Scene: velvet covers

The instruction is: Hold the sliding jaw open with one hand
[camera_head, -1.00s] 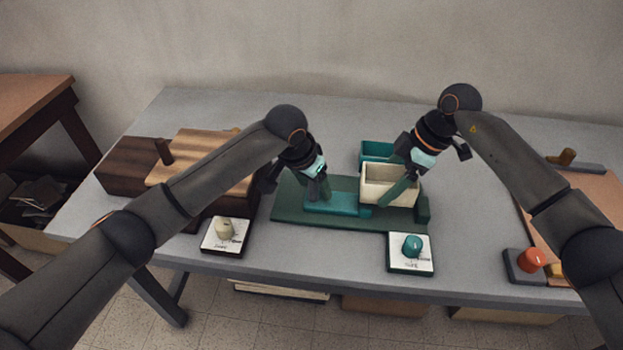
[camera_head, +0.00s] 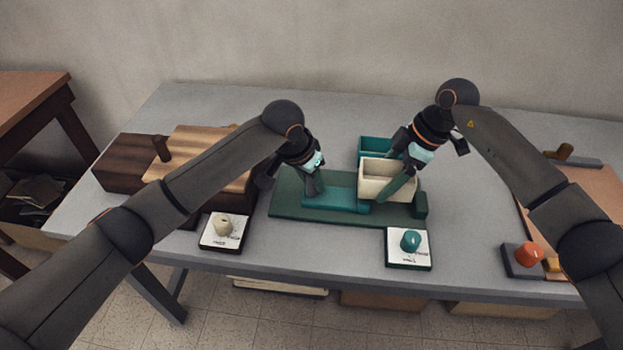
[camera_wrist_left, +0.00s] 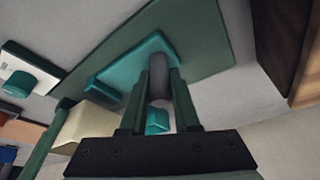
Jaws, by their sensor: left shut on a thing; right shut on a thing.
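The vise is a dark green base (camera_head: 285,203) with a teal sliding jaw (camera_head: 335,198) on it and a raised green end block (camera_head: 420,205) at its right. A gap lies between the jaw and that block. My left gripper (camera_head: 314,187) is shut on the grey upright post (camera_wrist_left: 158,75) of the sliding jaw, which stands between its fingers in the left wrist view. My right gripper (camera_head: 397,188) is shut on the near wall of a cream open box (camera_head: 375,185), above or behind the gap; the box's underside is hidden.
A teal open bin (camera_head: 373,146) stands behind the cream box. Cards with a cream knob (camera_head: 223,226) and a teal knob (camera_head: 410,241) lie in front. Brown wooden blocks (camera_head: 125,165) are at left; an orange knob (camera_head: 529,254) and a tan board are at right. The table's back is clear.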

